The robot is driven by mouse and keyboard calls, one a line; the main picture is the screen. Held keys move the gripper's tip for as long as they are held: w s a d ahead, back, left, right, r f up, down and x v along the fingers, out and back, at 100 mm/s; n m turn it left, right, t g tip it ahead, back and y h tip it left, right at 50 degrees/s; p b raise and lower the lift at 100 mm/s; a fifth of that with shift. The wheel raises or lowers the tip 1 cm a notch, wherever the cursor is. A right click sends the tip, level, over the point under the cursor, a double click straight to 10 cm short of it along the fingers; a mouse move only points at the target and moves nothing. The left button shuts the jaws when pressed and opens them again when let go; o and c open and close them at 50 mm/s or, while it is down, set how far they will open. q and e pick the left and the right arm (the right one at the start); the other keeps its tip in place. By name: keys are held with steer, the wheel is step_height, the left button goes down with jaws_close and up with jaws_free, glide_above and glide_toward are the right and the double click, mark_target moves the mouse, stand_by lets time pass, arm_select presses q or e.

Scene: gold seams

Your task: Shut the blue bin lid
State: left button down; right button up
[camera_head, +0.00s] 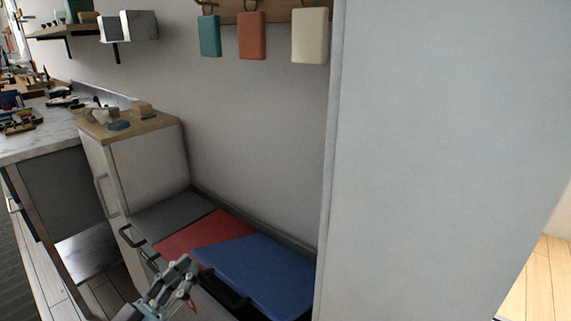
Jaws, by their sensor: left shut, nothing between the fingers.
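The blue bin lid (262,268) is at the lower middle, the rightmost of three lids in a low row against the wall. Its front left corner overlaps the red lid in the picture and looks raised, so it seems partly open. My left gripper (187,267) is shut and empty, just left of the blue lid's front left corner. I cannot tell whether it touches the lid. My right gripper is not in view.
The red lid (196,234) and grey lid (168,211) lie flat to the left. A white cabinet with a wooden top (158,124) stands beyond them. A tall pale panel (440,150) closes off the right side. Coloured tags (252,36) hang on the wall.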

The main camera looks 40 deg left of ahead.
arm_select(q)
steer(key=f+b, duration=0.1)
steer(key=s+f+b, duration=0.1)
steer(key=f, duration=0.1)
steer(key=f+b, duration=0.1)
steer(key=shift+s+f, duration=0.3)
steer(key=shift+s, duration=0.1)
